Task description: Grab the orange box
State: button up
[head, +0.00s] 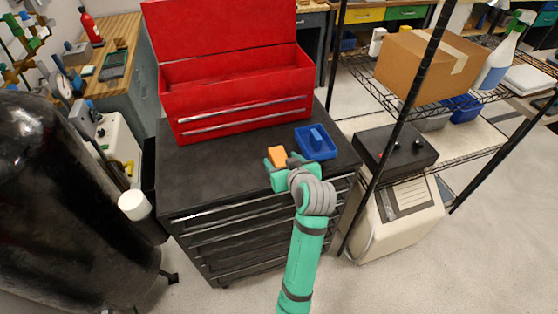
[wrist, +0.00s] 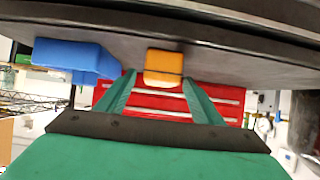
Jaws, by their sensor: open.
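The small orange box (head: 278,156) sits on the black top of the tool cabinet (head: 215,165), near the blue tray. My gripper (head: 276,168) is open just in front of the box, low over the cabinet top. In the wrist view, which is upside down, the orange box (wrist: 164,66) lies ahead between the tips of my gripper (wrist: 160,80), with one green finger toward each side. I cannot tell how far the fingertips reach along its sides. Part of the box's lower front is hidden by my gripper in the head view.
A blue tray (head: 317,152) with a raised block stands right of the box; it also shows in the wrist view (wrist: 75,57). An open red toolbox (head: 240,103) stands behind. Bare cabinet top lies to the left. A black rack post (head: 408,105) rises at the right.

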aim_at(281, 160)
jog(key=shift+x, duration=1.55)
jog(key=shift+s, duration=0.1)
jog(key=c, duration=1.2)
